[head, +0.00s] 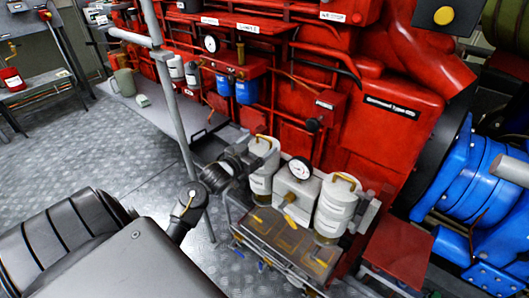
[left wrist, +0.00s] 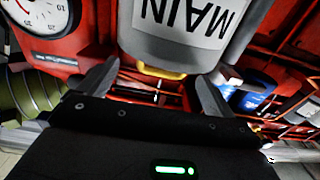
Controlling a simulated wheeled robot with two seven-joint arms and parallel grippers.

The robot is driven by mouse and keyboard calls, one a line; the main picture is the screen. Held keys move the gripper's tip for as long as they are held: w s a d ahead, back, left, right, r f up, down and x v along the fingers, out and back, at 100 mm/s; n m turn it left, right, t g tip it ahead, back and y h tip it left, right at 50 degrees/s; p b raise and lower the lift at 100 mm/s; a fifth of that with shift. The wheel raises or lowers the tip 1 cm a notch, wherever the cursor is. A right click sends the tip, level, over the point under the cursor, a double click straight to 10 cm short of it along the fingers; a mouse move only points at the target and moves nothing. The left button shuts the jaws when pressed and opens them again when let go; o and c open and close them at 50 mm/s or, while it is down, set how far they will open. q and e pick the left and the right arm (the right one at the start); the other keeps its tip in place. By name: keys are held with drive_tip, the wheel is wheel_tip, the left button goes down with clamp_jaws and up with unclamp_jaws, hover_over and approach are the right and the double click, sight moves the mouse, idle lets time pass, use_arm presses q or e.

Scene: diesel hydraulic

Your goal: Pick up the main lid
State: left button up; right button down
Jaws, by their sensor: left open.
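The main lid (head: 262,147) is a pale grey cylinder top with a yellow handle, on the left one of two canisters on a metal stand in the head view. In the left wrist view the canister (left wrist: 185,45) appears upside down with a "MAIN" label, and its yellow handle (left wrist: 162,71) points down in the picture. My left gripper (head: 243,158) is open beside the canister's left side. In the left wrist view its two fingers (left wrist: 157,90) stand apart on either side of the handle in the picture. I cannot tell whether they touch it. My right gripper is not in view.
A pressure gauge (head: 299,169) stands right of the main canister, with a second canister (head: 335,207) beyond it. The red engine (head: 380,110) rises behind. A grey post (head: 172,95) stands left of my gripper. The checkered floor (head: 110,155) at left is clear.

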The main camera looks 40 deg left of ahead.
sight(267, 143)
use_arm(q)
drive_tip(key=shift+w+a, duration=0.15)
drive_tip(key=shift+w, duration=1.3)
drive_tip(key=shift+w+a, duration=0.1)
drive_tip(key=shift+w, duration=1.35)
drive_tip(key=shift+c, duration=0.2)
drive_tip(key=c, duration=1.5)
drive_tip(key=shift+c, duration=0.4)
